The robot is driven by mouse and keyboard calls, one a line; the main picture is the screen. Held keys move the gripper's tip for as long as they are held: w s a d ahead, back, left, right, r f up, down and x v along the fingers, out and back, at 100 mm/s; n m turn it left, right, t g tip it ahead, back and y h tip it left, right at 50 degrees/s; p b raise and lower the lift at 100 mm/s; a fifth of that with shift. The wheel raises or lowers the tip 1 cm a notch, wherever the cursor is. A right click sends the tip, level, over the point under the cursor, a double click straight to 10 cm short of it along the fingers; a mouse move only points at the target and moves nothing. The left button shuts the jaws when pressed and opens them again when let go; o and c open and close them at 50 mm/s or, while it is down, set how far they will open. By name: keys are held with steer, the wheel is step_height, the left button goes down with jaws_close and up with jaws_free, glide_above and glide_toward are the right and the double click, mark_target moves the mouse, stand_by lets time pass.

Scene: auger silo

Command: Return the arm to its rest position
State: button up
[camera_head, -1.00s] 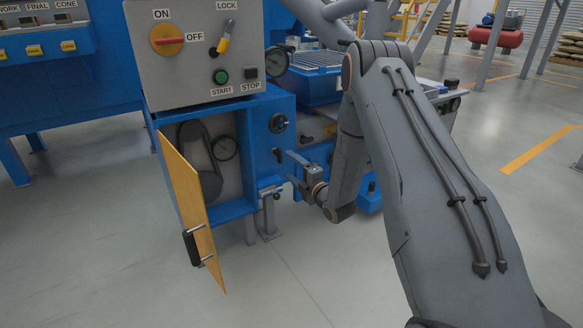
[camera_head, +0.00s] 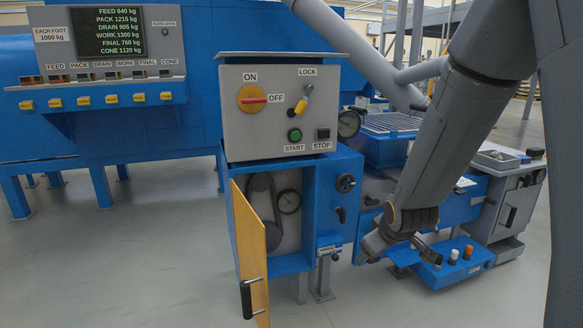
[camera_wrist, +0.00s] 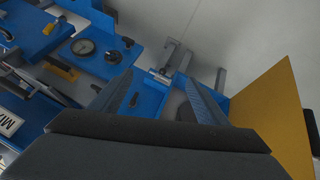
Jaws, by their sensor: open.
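My arm (camera_head: 445,135) comes down from the upper right in the head view, bent at the wrist low beside the blue cabinet. My gripper (camera_wrist: 160,85) shows in the wrist view with its two dark fingers apart and nothing seen between them. In the head view the gripper is small and partly hidden by my wrist, to the right of the cabinet. I cannot tell its exact distance from the cabinet.
The blue cabinet (camera_head: 350,220) has its yellow door (camera_head: 249,255) hanging open, with a belt and gauge inside. A grey switch box (camera_head: 275,132) sits on top. The floor at front left is clear.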

steer(key=s+a+r+m+g, duration=0.1)
steer(key=s+m+g, duration=0.15)
steer(key=s, duration=0.65)
steer(key=s+a+r+m+g, duration=0.15)
steer(key=s+m, duration=0.25)
steer(key=s, duration=0.5)
steer(key=s+a+r+n+g+y, duration=0.1)
steer(key=s+a+r+n+g, duration=0.15)
steer(key=s+a, duration=0.65)
steer(key=s+a+r+n+g+y, duration=0.1)
steer(key=s+a+r+n, duration=0.4)
steer(key=a, duration=0.7)
steer(key=s+d+r+m+h+p, duration=0.1)
steer(key=d+r+m+p, duration=0.6)
steer(key=d+r+p, duration=1.3)
step_height(320, 180, up, 4)
steer(key=p, duration=1.2)
steer(key=shift+s+d+f+h, duration=0.15)
steer(key=shift+d+f+h, duration=0.1)
steer(key=shift+d+h, duration=0.15)
